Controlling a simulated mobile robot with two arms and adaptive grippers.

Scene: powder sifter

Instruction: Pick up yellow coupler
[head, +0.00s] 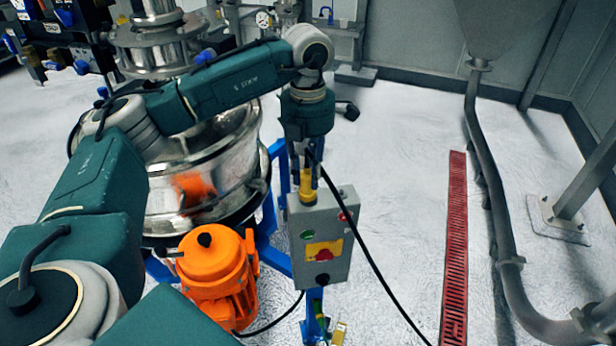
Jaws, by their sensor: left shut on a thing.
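My left gripper (308,170) points down, just above the top of a grey control box (336,262). It is shut on the yellow coupler (307,186), a small upright yellow piece between its fingers. The coupler is partly covered by the fingers, and I cannot tell whether its lower end touches the box. My right gripper is not in view.
The box has buttons and a red switch on a yellow plate. An orange motor (214,268) and the steel sifter (240,150) stand left. Right is open floor with a red drain grate (455,240) and grey pipe (496,215).

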